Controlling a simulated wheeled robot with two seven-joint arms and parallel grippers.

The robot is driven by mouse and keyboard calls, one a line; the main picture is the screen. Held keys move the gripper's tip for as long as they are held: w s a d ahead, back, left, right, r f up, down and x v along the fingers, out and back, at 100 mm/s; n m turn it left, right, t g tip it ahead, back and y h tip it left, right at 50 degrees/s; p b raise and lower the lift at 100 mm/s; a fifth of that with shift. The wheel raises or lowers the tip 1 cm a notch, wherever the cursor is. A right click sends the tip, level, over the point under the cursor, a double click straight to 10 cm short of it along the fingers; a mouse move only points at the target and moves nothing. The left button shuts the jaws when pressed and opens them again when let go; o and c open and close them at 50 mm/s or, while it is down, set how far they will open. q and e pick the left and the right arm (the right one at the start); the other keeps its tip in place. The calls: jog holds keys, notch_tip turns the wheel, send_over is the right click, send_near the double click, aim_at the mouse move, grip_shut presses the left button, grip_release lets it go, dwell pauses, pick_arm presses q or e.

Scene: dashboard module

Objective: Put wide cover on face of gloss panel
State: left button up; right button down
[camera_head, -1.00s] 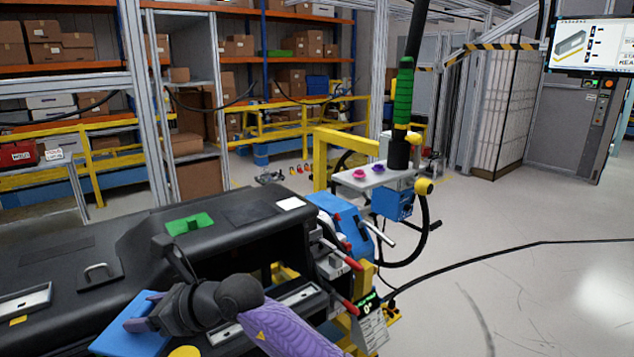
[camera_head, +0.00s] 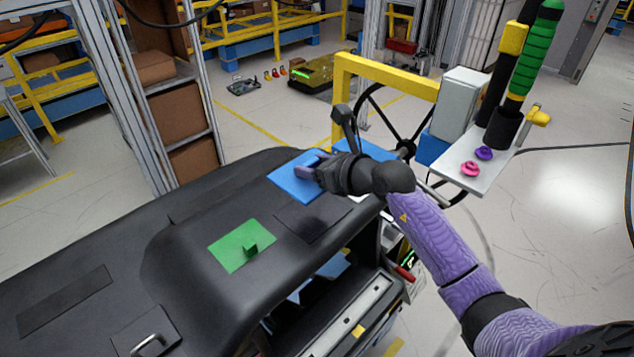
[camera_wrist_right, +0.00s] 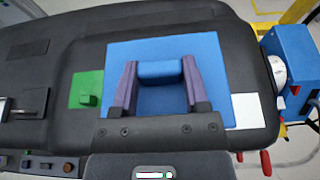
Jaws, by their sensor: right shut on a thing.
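The wide cover is a flat blue plate with a raised blue grip (camera_head: 290,186); it also shows in the right wrist view (camera_wrist_right: 210,62). My right gripper (camera_head: 310,170) is shut on that grip, with one finger on each side of it in the wrist view (camera_wrist_right: 160,85). The gloss panel looks to be the dark rectangle (camera_head: 308,224) on the black dashboard, partly hidden by the cover. The cover appears above the dashboard and offset from the panel in the head view; the exact gap cannot be told. My left gripper is not in view.
A green cover with a knob (camera_head: 240,246) lies on the dashboard (camera_head: 180,225) beside the dark rectangle. A white square (camera_wrist_right: 246,111) lies on its other side. A yellow frame (camera_head: 385,75) and a shelf with pink and purple pieces (camera_head: 466,172) stand beyond.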

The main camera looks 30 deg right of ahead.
aim_at(316, 213)
jog(key=shift+w+d, duration=0.1)
jog(key=shift+d, duration=0.05)
notch_tip(316, 213, down, 10)
jog(key=shift+r+b, duration=0.1)
jog(key=shift+b, duration=1.15)
jog(key=shift+c, duration=0.5)
grip_release()
